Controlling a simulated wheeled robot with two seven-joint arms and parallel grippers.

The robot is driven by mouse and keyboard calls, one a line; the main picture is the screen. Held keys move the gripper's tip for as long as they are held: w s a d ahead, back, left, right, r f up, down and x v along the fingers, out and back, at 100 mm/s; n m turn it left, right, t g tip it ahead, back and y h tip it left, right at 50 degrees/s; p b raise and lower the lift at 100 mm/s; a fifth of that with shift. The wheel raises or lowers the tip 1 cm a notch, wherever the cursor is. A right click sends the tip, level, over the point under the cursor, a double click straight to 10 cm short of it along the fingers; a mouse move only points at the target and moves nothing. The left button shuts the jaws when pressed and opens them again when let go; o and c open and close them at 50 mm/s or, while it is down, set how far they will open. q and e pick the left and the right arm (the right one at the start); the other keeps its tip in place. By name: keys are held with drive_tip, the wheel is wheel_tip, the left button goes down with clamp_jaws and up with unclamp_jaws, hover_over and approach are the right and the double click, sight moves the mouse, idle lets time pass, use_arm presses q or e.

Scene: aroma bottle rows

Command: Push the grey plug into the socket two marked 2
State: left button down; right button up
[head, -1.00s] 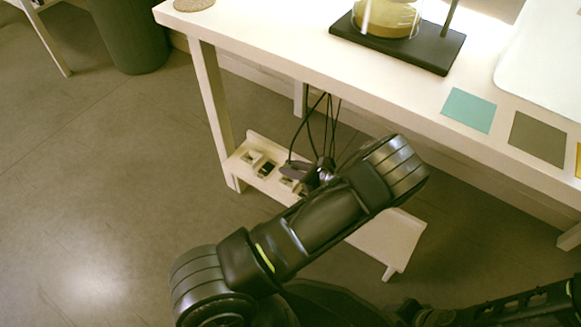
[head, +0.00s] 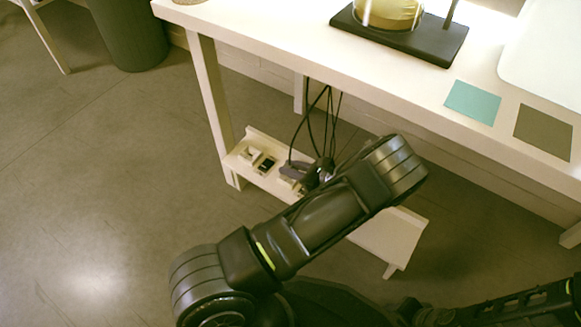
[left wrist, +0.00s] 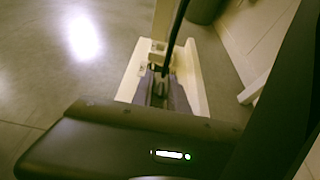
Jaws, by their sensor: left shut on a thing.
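A low pale power strip (head: 385,245) stands under the table. Its socket blocks show at its left part: a pale one (head: 249,155), one with a dark top (head: 265,164), and another close to my gripper. I cannot read any number, so I cannot tell which is socket two. My left gripper (head: 308,176) is over the strip, shut on a grey plug (head: 291,170) with a dark cable. In the left wrist view the fingers (left wrist: 158,92) close around it; its lower end is hidden. Part of my right arm shows at lower right; its finger state is unclear.
The pale table (head: 330,55) stands above the strip, its leg (head: 209,100) close to the strip's left end. Several dark cables (head: 328,115) hang from behind it. A dark bin (head: 128,35) is at the back left. The floor at left is clear.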

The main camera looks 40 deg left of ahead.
use_arm(q)
drive_tip(key=shift+f+b, duration=0.3)
drive_tip(key=shift+f, duration=0.2)
drive_tip(key=c, duration=1.2)
unclamp_jaws()
drive_tip(key=shift+d+r, duration=0.25)
drive_tip(key=shift+d, duration=0.05)
drive_tip(key=p+v, duration=0.2)
drive_tip(key=v, duration=0.4)
drive_tip(key=shift+d+r+p, duration=0.15)
drive_tip(key=shift+p, duration=0.2)
drive_tip(key=shift+d, duration=0.4)
